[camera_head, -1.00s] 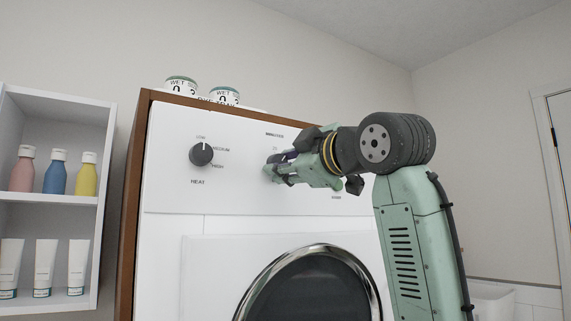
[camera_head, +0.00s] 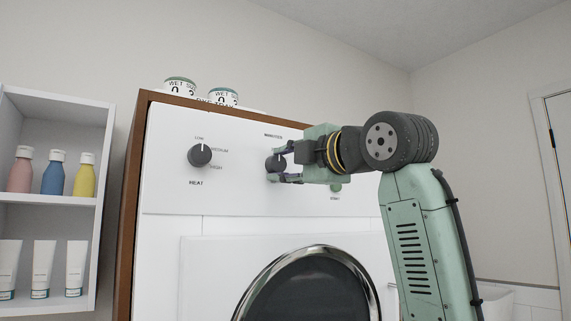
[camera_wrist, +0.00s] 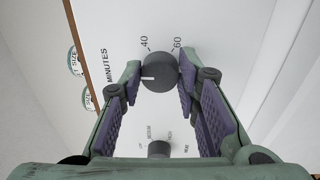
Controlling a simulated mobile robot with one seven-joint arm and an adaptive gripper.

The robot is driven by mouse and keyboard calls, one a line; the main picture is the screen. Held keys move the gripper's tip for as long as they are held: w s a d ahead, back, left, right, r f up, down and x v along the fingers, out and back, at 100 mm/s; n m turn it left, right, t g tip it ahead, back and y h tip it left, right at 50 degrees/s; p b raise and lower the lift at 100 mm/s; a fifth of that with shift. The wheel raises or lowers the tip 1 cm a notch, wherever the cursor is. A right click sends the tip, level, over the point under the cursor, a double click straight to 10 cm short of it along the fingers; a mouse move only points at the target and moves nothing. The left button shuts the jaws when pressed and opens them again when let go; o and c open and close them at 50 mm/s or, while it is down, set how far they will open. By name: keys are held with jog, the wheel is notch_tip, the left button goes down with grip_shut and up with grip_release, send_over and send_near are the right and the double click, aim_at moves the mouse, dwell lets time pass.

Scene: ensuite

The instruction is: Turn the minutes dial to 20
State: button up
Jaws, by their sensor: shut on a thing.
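The minutes dial (camera_head: 276,163) is a dark round knob on the white dryer panel, under the MINUTES label. In the wrist view the dial (camera_wrist: 160,72) has a white pointer mark facing picture-left, towards the MINUTES lettering (camera_wrist: 108,66). The numbers 40 (camera_wrist: 144,42) and 60 (camera_wrist: 177,42) show beyond it; I cannot see a 20. My gripper (camera_head: 286,164) is shut on the dial, with one finger above and one below it in the head view. In the wrist view my gripper (camera_wrist: 161,82) has its pads on either side of the knob.
The dryer door (camera_head: 318,285) is below. A shelf (camera_head: 55,198) with bottles is at left.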

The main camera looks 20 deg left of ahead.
dwell(0.4)
jog(key=o, duration=1.2)
jog(key=shift+c, duration=0.2)
jog(key=v, duration=1.2)
